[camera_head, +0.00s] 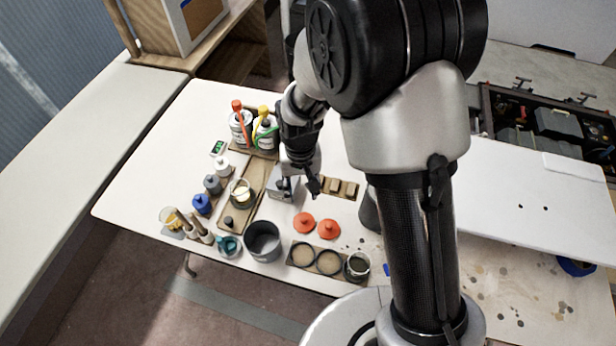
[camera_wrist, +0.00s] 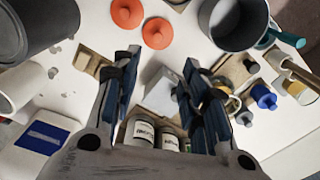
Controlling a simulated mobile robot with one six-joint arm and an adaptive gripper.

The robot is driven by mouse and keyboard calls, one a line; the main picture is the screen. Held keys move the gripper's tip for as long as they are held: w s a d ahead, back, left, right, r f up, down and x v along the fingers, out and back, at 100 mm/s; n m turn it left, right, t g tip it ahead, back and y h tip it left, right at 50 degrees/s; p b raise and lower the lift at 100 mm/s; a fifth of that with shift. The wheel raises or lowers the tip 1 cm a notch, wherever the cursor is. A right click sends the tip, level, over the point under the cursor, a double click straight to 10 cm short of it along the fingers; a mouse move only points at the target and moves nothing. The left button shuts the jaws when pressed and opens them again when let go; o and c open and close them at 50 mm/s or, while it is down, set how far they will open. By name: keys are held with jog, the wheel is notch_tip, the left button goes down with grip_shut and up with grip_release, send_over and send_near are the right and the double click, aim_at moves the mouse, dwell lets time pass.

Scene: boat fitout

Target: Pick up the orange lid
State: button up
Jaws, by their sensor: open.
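Two orange lids lie side by side on the white table: one orange lid (camera_head: 303,222) on the left and another orange lid (camera_head: 328,229) on the right, each with a raised knob. In the wrist view they show near the top, one orange lid (camera_wrist: 126,13) and the other orange lid (camera_wrist: 157,33). My gripper (camera_head: 312,192) is above the table, behind the lids in the head view. In the wrist view my gripper (camera_wrist: 155,75) has its fingers spread wide, with nothing held between them. Both lids lie beyond the fingertips, apart from the gripper.
A grey pot (camera_head: 263,241) stands left of the lids. A wooden holder (camera_head: 303,258) with round rings lies in front of them. A grey box (camera_head: 284,187) and a wooden block tray (camera_head: 340,188) are behind. Bottles (camera_head: 240,128) stand at the back left.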

jog(key=b, duration=0.4)
send_over(304, 218)
jog(key=f, duration=1.1)
jog(key=shift+s+a+f, duration=0.1)
jog(key=shift+s+a, duration=0.2)
jog(key=shift+s, duration=0.05)
jog(key=f, duration=0.2)
jog(key=f+b, duration=0.1)
jog(key=f, duration=0.1)
jog(key=f+b, duration=0.1)
jog(key=f, duration=0.1)
jog(key=shift+w+d+f, duration=0.25)
jog(key=shift+w, duration=0.1)
jog(key=shift+r, duration=0.1)
jog(key=shift+c, duration=0.2)
jog(key=c, duration=0.9)
grip_shut()
